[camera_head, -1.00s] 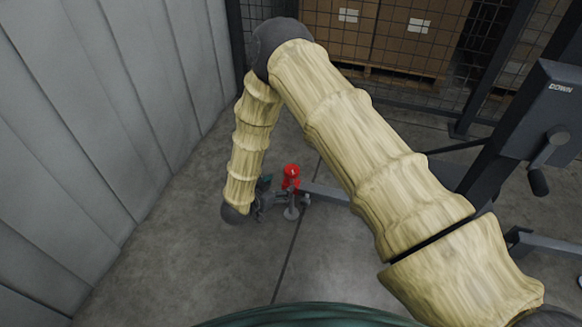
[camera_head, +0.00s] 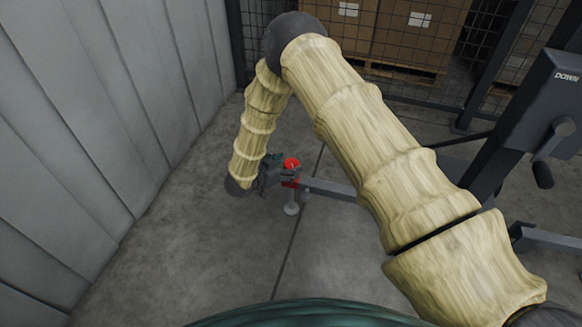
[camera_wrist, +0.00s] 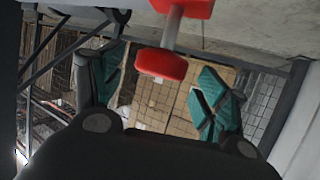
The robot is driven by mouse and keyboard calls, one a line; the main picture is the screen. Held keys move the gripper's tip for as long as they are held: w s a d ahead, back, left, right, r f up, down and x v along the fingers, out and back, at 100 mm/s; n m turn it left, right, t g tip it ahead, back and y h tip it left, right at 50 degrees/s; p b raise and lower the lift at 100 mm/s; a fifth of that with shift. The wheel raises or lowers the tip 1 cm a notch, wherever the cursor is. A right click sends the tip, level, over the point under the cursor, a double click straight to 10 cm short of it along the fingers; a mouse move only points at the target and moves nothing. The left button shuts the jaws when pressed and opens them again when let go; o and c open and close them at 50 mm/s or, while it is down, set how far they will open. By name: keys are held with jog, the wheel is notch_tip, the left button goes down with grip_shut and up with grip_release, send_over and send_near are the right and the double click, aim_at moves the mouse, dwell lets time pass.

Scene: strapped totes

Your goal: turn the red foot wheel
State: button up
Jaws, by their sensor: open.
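In the wrist view a red knob (camera_wrist: 161,66) hangs on a grey shaft from another red part (camera_wrist: 185,8); that view looks upside down. My gripper (camera_head: 281,171) is beside the red wheel, at its left in the head view. In the wrist view its teal fingers (camera_wrist: 160,72) are open, one on each side of the red knob, with visible gaps. I see no contact.
A grey bar (camera_head: 330,189) runs right from the post to a dark stand with a crank (camera_head: 556,140). A grey panelled wall (camera_head: 110,110) is at the left. Mesh fencing and boxes (camera_head: 425,45) are behind. The concrete floor in front is clear.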

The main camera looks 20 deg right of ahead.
jog(key=shift+x, duration=1.25)
jog(key=c, duration=1)
jog(key=shift+c, duration=0.2)
jog(key=shift+g, duration=0.3)
jog(key=shift+w+r+m+g+h+p, duration=0.1)
jog(key=shift+m+g+h+p, duration=0.4)
jog(key=shift+m+g, duration=0.45)
jog(key=shift+m+g+h+p, duration=0.3)
jog(key=shift+m+g+p, duration=0.15)
jog(key=shift+m+g, duration=1.45)
